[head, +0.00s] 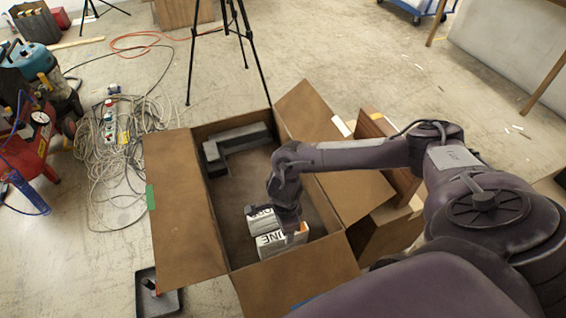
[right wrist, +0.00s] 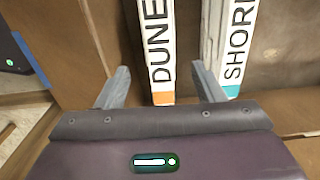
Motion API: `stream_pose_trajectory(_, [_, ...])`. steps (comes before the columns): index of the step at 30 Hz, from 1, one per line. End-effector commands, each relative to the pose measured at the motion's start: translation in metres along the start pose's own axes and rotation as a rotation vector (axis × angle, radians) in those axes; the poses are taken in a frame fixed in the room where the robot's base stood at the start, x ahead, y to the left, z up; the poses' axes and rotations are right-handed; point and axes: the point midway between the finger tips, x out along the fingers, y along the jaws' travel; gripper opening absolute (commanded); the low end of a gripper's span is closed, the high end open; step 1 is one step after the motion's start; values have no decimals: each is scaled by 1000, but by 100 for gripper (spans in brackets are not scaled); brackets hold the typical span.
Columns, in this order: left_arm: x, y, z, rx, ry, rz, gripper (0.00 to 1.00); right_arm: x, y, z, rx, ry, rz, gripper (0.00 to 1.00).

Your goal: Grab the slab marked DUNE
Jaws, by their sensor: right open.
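The slab marked DUNE (head: 273,245) is white-faced with an orange end. It lies in the open cardboard box (head: 180,215), near the box's front side. In the right wrist view the DUNE slab (right wrist: 157,45) runs away from me between the two fingers. My right gripper (right wrist: 163,78) is open, with one finger on each side of the slab's near end; I cannot tell whether they touch it. In the head view my right gripper (head: 287,228) reaches down into the box and covers part of the slabs. My left gripper is not in view.
A second white slab with a teal end, lettering starting SHOR (right wrist: 236,45), lies beside DUNE, close to the right finger. A grey angled piece (head: 237,143) lies at the box's back. Raised cardboard flaps (head: 310,108) surround the box. A tripod (head: 236,35) stands behind.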

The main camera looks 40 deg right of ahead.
Motion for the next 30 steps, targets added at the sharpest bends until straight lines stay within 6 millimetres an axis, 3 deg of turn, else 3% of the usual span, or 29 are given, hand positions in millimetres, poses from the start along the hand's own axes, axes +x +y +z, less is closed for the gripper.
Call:
stream_pose_trajectory(18, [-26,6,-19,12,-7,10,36,75,0,6,1,1,1,62])
stream_pose_trajectory(28, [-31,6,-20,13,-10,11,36,81,0,6,0,0,0,62])
stream_pose_trajectory(30, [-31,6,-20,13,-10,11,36,81,0,6,0,0,0,53])
